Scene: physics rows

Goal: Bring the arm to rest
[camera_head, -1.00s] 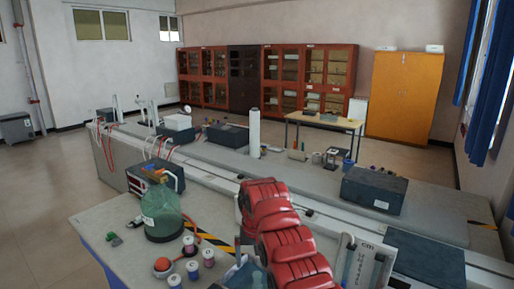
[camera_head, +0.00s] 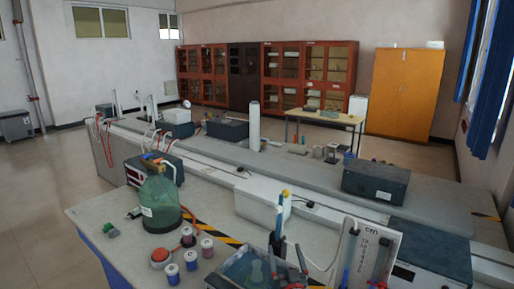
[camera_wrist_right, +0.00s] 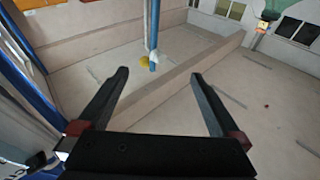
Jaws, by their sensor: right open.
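My right gripper (camera_head: 286,252) shows low in the head view, its dark fingers with red parts standing apart near the bench's front edge. In the right wrist view the same gripper (camera_wrist_right: 160,73) is open, with nothing between its fingers. A thin blue and white tool with a yellow tip (camera_head: 282,208) stands just behind it in the head view. My left gripper is not in view.
A blue tray (camera_head: 236,272) lies left of the gripper. A green glass vessel (camera_head: 158,205) and several small spools (camera_head: 207,247) stand farther left. A white upright panel (camera_head: 372,250) and a dark box (camera_head: 376,183) are on the right.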

